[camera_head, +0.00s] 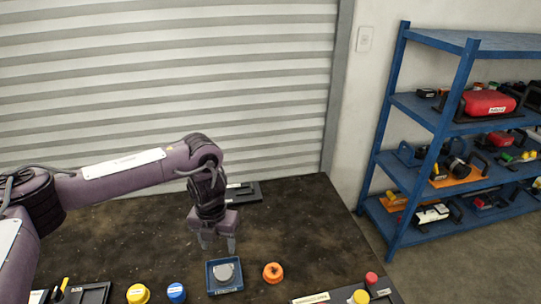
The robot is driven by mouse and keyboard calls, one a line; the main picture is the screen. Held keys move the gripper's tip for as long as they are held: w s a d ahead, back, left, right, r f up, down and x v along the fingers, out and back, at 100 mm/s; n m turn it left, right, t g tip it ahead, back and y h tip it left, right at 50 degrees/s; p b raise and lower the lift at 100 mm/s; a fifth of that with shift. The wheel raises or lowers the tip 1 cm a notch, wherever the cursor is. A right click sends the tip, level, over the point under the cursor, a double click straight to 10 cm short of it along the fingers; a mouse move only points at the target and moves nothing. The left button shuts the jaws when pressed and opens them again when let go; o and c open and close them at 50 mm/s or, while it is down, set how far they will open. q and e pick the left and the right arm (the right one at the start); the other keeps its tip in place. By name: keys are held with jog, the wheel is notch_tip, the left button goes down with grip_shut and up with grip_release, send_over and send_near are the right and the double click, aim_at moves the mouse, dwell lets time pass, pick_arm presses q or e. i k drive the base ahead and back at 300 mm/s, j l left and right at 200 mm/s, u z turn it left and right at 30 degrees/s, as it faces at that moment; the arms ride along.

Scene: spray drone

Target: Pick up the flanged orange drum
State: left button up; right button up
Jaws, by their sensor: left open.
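The flanged orange drum (273,272) stands on the dark table near the front, just right of a small blue tray. My left gripper (217,247) points down above the table, to the left of the drum and behind the blue tray. Its two fingers are apart with nothing seen between them. The drum is apart from the gripper and in plain view. My right gripper does not show.
The blue tray (211,283) holds a round grey part (224,272). A yellow cap (138,294) and a blue cap (176,292) stand left of it. A black tray with red and yellow pieces lies front right. A blue shelf (410,110) stands at right. The table's middle right is clear.

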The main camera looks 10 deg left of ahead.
aim_at(273, 273)
jog(key=k, duration=1.5)
